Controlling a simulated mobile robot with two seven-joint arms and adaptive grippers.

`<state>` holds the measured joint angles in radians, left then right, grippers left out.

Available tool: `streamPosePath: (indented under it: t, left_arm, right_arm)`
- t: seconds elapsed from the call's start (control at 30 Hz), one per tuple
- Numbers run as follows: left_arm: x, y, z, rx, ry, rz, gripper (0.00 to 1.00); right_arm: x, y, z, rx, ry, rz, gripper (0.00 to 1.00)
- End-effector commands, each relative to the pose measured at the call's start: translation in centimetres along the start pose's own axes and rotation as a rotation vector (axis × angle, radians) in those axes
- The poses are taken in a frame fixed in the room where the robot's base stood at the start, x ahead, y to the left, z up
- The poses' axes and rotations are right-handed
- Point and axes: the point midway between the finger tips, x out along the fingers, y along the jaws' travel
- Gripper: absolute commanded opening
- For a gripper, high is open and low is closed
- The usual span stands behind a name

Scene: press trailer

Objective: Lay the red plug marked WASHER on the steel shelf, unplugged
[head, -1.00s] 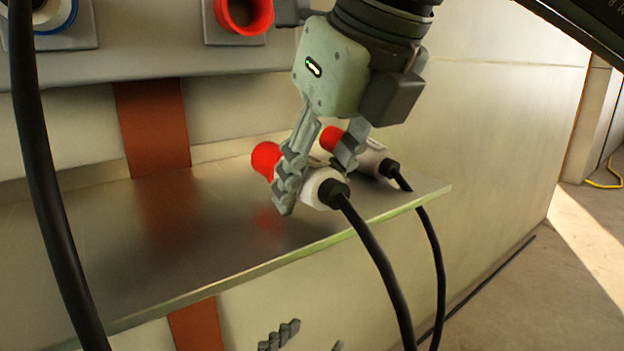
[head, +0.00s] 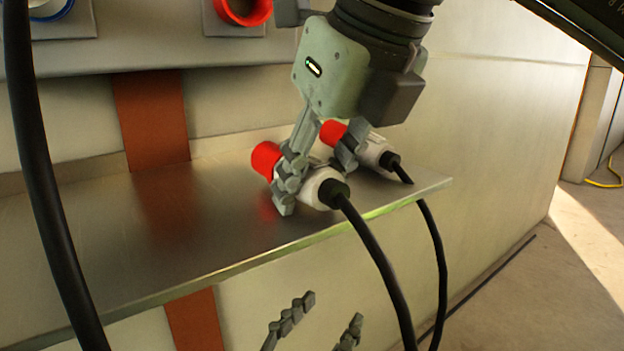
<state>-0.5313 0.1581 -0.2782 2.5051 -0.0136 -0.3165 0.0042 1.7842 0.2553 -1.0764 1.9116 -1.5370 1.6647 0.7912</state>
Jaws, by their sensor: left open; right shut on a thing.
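My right gripper (head: 317,182) is shut on the nearer red plug (head: 325,188), which has a red front end, a pale body and a black cable. This plug is very low over the steel shelf (head: 215,240); I cannot tell if it touches. A second, similar red plug (head: 371,152) lies on the shelf just behind, beside the gripper's farther finger. No WASHER marking is readable on either. My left gripper (head: 316,322) is open and empty below the shelf's front edge, only its fingertips showing.
A red socket (head: 243,10) and a blue-ringed socket (head: 50,8) are on the wall panel above. A thick black cable (head: 40,190) hangs at the left, in front of the shelf. The left and middle of the shelf are bare.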

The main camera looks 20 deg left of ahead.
Motion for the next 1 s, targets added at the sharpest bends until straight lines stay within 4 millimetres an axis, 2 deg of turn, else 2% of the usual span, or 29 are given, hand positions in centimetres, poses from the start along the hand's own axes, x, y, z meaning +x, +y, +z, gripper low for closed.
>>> streamPosePath:
  t: [0.03, 0.2, 0.57, 0.67, 1.0]
  left_arm:
    - [0.0, 0.0, 0.0, 0.000, 0.000, 0.000, 0.55]
    - [0.0, 0.0, 0.0, 0.000, 0.000, 0.000, 0.55]
    - [0.0, 0.0, 0.1, 0.000, -0.001, -0.001, 0.55]
    - [0.0, 0.0, 0.1, 0.000, -0.001, -0.001, 0.55]
    - [0.0, 0.0, 0.0, 0.000, -0.001, 0.000, 0.55]
  right_arm:
    - [0.0, 0.0, 0.0, 0.000, -0.001, 0.000, 0.39]
    - [0.0, 0.0, 0.0, 0.000, -0.001, 0.000, 0.60]
    - [-0.4, 0.0, 0.0, 0.000, 0.000, -0.001, 0.61]
    - [-1.5, 0.0, 0.1, 0.000, -0.002, -0.002, 0.61]
    - [-8.6, -0.1, 0.1, 0.001, -0.004, -0.002, 0.61]
